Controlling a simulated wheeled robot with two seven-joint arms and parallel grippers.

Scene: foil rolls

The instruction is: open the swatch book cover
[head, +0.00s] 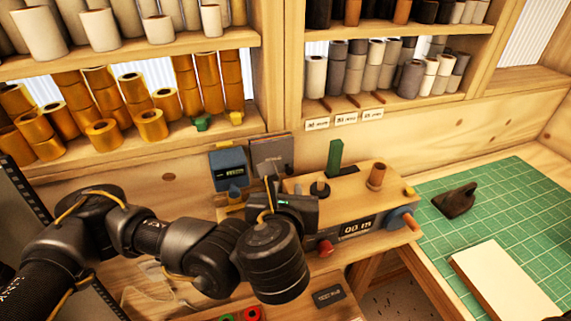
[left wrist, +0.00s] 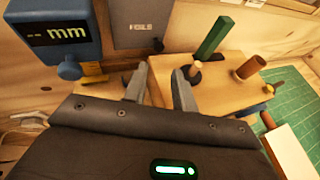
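The swatch book appears to be the dark grey upright panel (head: 270,153) with small pale lettering, standing against the back wall behind the wooden machine. Its lettered cover also shows in the left wrist view (left wrist: 143,30). My left gripper (head: 271,183) is just in front of and below the book. In the left wrist view its two fingers (left wrist: 161,72) are apart with nothing between them, below the book's lower edge and apparently clear of it. The gripper hides part of the area below the book. My right gripper is not seen.
A blue gauge (head: 229,168) stands just left of the book. The wooden machine (head: 340,205), with a green block (head: 335,158) and brown peg (head: 377,175), is to the right. A green cutting mat (head: 500,205) lies farther right. Shelves of rolls are above.

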